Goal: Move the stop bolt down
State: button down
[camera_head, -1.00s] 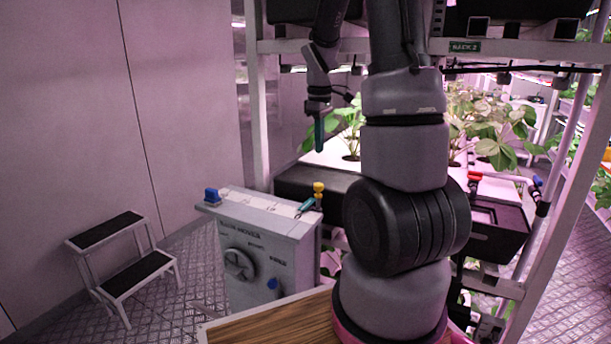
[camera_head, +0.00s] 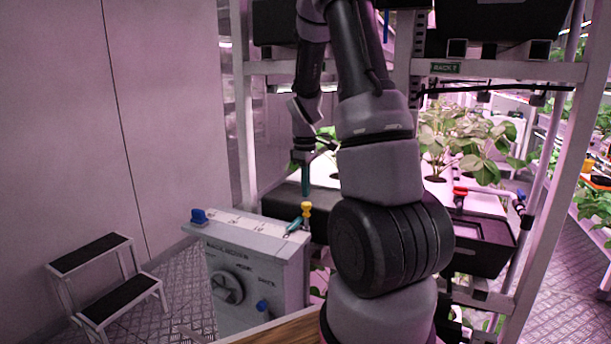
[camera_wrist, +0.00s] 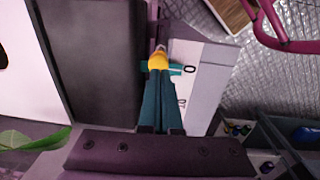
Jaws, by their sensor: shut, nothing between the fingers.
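The yellow-headed bolt (camera_head: 306,209) stands upright at the right end of the top of a grey control box (camera_head: 262,243). A teal piece (camera_head: 294,226) lies beside its foot. I take this bolt to be the stop bolt, though no label on it is readable. My gripper (camera_head: 305,193) points down just above it, with its teal fingers shut and empty. In the wrist view the fingertips (camera_wrist: 158,76) overlap the yellow head (camera_wrist: 157,60). I cannot tell whether they touch it. Part of the bolt is hidden behind the fingers there.
A blue knob (camera_head: 198,216) stands at the box's left end; a dial (camera_head: 226,287) and blue button (camera_head: 262,305) are on its front. A black planter (camera_head: 285,203) and rack post (camera_head: 242,120) stand close behind. A step stool (camera_head: 105,270) is at left.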

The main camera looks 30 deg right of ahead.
aim_at(306, 204)
jog(key=shift+f, duration=1.2)
notch_tip(306, 204, down, 4)
jog(key=shift+r, duration=0.2)
jog(key=shift+f, duration=0.4)
jog(key=shift+s+f, duration=0.1)
